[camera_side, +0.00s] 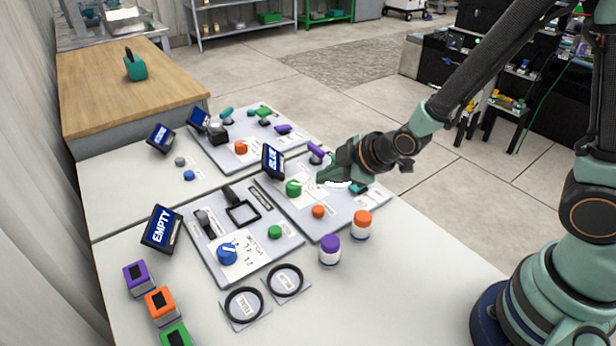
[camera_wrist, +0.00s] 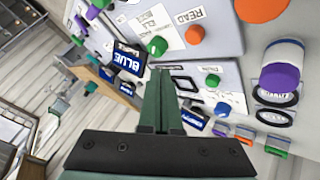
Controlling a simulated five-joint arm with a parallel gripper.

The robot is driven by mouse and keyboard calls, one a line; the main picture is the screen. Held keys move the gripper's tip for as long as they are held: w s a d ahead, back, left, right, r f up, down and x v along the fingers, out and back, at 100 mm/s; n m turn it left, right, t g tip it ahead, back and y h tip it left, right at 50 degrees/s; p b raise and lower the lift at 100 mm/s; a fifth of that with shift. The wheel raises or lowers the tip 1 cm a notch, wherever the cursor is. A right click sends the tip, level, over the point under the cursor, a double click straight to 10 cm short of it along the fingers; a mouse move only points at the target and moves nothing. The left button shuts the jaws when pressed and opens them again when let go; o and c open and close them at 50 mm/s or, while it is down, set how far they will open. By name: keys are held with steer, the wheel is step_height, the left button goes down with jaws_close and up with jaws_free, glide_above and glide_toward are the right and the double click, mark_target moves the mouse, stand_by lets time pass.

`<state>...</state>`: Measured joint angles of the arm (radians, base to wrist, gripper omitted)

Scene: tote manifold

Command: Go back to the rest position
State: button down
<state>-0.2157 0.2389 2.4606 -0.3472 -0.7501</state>
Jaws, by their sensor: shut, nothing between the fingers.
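My gripper (camera_side: 328,181) is over the panel with the BLUE sign, close to its green knob (camera_side: 293,187) in the side view. In the wrist view my gripper's two green fingers (camera_wrist: 162,100) are together with nothing between them. The BLUE sign (camera_side: 272,161) stands at the back of that panel, and it also shows in the wrist view (camera_wrist: 129,60). I cannot tell from the side view whether the fingertips touch anything.
A purple-topped jar (camera_side: 330,249) and an orange-topped jar (camera_side: 362,224) stand at the table's right edge. An EMPTY sign (camera_side: 161,228), a blue knob (camera_side: 227,253) and two black rings (camera_side: 244,304) are nearer the front. Coloured blocks (camera_side: 160,304) line the left.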

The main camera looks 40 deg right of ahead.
steer(key=s+d+r+m+g+h, duration=0.1)
steer(key=s+d+r+m, duration=0.3)
steer(key=s+r+m, duration=0.1)
steer(key=s+d+r+m+g, duration=0.2)
steer(key=s+d+r+m, duration=0.3)
steer(key=s+r, duration=0.3)
step_height(320, 180, up, 2)
steer(key=shift+s+r+m+h, duration=0.15)
steer(key=shift+r+m+h, duration=0.1)
steer(key=shift+m+h, duration=0.2)
